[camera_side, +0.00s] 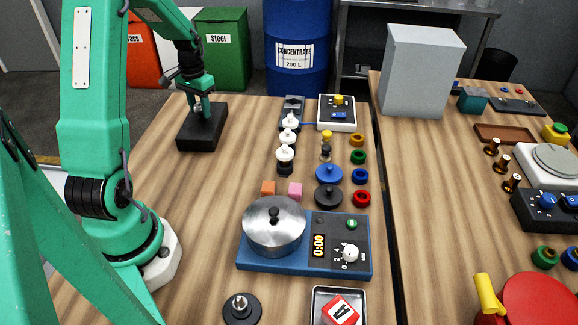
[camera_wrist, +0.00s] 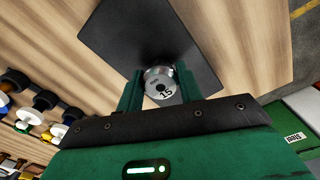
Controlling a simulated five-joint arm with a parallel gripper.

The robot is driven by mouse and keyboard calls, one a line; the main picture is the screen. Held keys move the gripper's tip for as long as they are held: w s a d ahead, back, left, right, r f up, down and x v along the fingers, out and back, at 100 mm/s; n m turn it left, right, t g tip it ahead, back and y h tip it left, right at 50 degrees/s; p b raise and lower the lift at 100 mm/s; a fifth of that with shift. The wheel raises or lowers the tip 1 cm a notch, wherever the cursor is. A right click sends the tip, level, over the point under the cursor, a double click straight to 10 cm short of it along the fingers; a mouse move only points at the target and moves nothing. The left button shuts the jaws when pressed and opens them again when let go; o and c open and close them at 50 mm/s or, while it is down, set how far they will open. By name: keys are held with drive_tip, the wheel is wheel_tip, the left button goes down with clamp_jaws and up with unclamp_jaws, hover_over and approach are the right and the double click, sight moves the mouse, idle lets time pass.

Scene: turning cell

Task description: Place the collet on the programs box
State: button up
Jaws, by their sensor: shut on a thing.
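The collet (camera_wrist: 161,86) is a small round metal piece marked 15. In the wrist view it sits between the two green fingers of my gripper (camera_wrist: 160,92), which is shut on it. A plain black box (camera_side: 201,132) stands at the left back of the wooden bench, directly below my gripper (camera_side: 200,108) in the side view. Its dark top (camera_wrist: 135,32) lies under and beyond the collet in the wrist view. No label shows on it. I cannot tell whether the collet touches the box top. The collet is mostly hidden by the fingers in the side view.
Several black-and-white knobbed pieces (camera_side: 286,155) stand in the middle of the bench. A blue-based unit with a metal pot (camera_side: 273,228) is at the front. A grey box (camera_side: 420,68) stands on the right bench. The wood around the black box is clear.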

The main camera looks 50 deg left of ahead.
sight(199, 106)
drive_tip(key=shift+f, duration=0.15)
drive_tip(key=o, duration=1.1)
drive_tip(key=shift+c, duration=0.2)
wheel_tip(199, 106, up, 12)
drive_tip(key=shift+r, duration=0.2)
